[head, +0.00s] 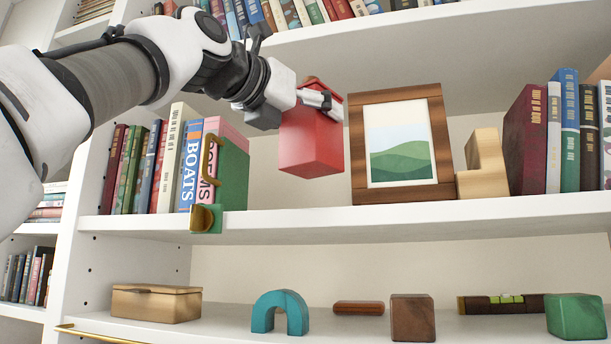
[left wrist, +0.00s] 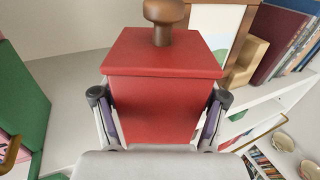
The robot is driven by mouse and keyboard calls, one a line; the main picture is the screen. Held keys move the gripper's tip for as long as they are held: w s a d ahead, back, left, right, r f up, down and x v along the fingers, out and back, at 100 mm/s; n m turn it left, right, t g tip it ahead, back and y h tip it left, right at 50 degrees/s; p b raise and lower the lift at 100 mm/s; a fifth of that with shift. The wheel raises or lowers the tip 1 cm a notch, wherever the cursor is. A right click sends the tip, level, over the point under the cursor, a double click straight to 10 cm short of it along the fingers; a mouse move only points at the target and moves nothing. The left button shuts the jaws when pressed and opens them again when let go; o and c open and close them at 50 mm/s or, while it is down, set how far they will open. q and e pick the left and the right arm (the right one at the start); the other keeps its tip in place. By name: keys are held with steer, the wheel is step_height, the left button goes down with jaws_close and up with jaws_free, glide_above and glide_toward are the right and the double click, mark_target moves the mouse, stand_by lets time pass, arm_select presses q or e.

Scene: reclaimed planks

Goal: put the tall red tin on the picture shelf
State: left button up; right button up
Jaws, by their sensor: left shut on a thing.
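The tall red tin (head: 312,140) is a red box with a brown knob on its lid, which shows best in the left wrist view (left wrist: 160,95). My left gripper (head: 322,99) is shut on it, with one finger on each side near the top. The tin looks upright and slightly turned. In the head view its base appears above the board of the picture shelf (head: 300,223), with a gap below it. It hangs between a green book (head: 234,172) and the framed picture (head: 400,140). How deep over the shelf it is cannot be told. My right gripper is not in view.
A brass and green bookend (head: 206,218) stands at the shelf's front edge, left of the tin. A wooden step-shaped block (head: 484,165) and more books stand right of the picture. The board below the tin looks bare. Several objects, including a teal arch (head: 281,311), lie on the shelf below.

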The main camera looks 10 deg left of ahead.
arm_select(q)
steer(key=w+a+f, duration=0.1)
steer(key=w+a, duration=0.1)
steer(key=w+a+f+p, duration=0.1)
steer(key=w+a+f, duration=0.1)
steer(key=w, duration=0.1)
steer(key=w+a+f, duration=0.1)
steer(key=w+a, duration=0.1)
steer(key=w, duration=0.1)
steer(key=shift+w+a+f, duration=0.15)
steer(key=shift+a, duration=0.25)
steer(key=shift+d+f, duration=0.1)
steer(key=shift+f, duration=0.15)
steer(key=shift+w+d, duration=0.1)
steer(key=shift+w, duration=0.15)
steer(key=o, duration=1.7)
steer(key=shift+f, duration=0.1)
steer(key=shift+o, duration=0.6)
steer(key=shift+s, duration=0.25)
steer(key=shift+w, duration=0.1)
